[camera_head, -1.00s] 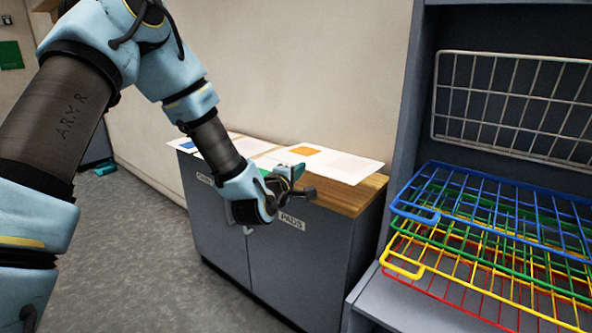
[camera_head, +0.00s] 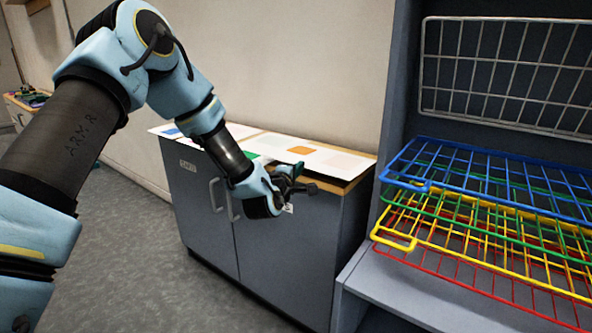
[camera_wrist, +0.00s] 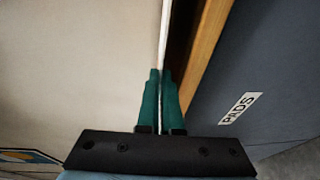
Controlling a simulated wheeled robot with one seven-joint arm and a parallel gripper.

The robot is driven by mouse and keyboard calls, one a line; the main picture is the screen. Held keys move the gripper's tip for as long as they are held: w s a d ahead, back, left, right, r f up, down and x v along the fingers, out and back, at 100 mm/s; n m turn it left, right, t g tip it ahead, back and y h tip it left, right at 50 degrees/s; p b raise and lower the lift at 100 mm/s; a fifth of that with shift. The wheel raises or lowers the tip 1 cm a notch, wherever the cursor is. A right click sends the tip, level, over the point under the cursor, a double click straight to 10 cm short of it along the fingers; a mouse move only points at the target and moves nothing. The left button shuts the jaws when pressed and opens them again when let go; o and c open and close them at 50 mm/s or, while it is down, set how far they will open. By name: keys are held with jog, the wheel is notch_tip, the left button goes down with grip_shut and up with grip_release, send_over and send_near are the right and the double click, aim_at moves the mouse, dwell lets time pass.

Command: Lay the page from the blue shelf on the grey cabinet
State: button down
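The grey cabinet (camera_head: 275,250) has a wooden top and two doors. A pale page (camera_head: 340,162) with an orange patch is over the right part of its top, with a dark gap under its front edge. My gripper (camera_head: 297,175) is at the cabinet's front edge. In the wrist view its green fingers (camera_wrist: 161,100) are closed together on the thin white edge of the page (camera_wrist: 163,45), just off the wooden top (camera_wrist: 208,40). Whether the page touches the top anywhere is unclear. The blue shelf (camera_head: 470,180) is a wire rack and looks empty.
Another sheet with a blue patch (camera_head: 172,132) lies at the left of the cabinet top. Green, yellow (camera_head: 395,240) and red wire racks sit below the blue one in a grey unit (camera_head: 392,290). A wall is behind the cabinet. Grey floor (camera_head: 140,260) is clear in front.

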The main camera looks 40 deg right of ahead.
jog(key=shift+d+f, duration=0.2)
jog(key=shift+f, duration=0.15)
jog(key=c, duration=1)
grip_release()
jog(key=o, duration=0.4)
jog(key=shift+a, duration=0.1)
jog(key=shift+f, duration=0.15)
